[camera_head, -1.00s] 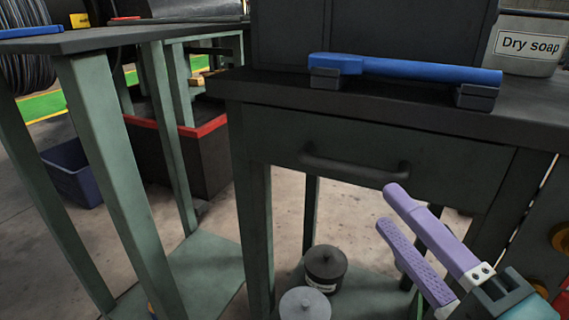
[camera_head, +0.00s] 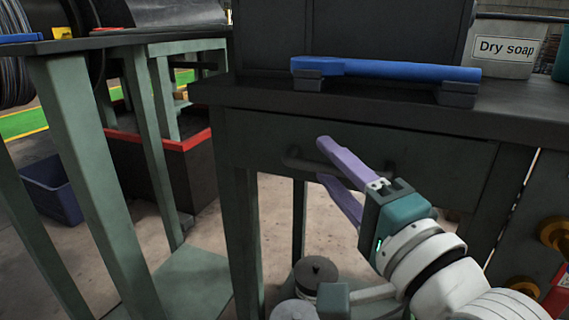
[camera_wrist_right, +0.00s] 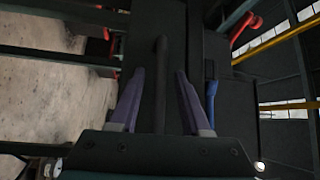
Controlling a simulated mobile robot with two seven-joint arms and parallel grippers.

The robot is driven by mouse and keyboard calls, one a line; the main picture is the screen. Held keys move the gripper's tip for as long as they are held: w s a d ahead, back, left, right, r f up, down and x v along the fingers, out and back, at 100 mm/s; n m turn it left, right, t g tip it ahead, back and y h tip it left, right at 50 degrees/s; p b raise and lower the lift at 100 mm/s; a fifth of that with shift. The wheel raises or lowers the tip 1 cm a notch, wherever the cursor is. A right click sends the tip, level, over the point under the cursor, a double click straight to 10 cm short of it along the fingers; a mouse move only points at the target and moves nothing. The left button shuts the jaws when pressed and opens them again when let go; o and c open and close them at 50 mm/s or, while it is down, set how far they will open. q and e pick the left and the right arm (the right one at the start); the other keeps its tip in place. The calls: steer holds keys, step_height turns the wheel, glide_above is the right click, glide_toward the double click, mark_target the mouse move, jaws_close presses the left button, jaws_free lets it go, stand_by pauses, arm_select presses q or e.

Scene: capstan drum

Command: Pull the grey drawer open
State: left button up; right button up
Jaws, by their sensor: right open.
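The grey drawer (camera_head: 440,160) is a dark grey-green front under the bench top, and it looks shut. Its dark bar handle (camera_head: 293,160) runs across the front and is partly hidden behind my right gripper. My right gripper (camera_head: 323,160) is open, with its two purple fingers at the handle, one higher and one lower. In the right wrist view the handle (camera_wrist_right: 161,85) runs lengthwise between the two spread fingers (camera_wrist_right: 160,75), with a gap on each side. I see no contact with the handle. My left gripper is not in view.
A blue bar (camera_head: 390,69) rests on dark supports on the bench top (camera_head: 350,103), above the drawer. A Dry soap container (camera_head: 505,45) stands at the back right. A green-legged table (camera_head: 90,170) stands to the left.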

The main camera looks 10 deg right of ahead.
jaws_close()
stand_by(1.3)
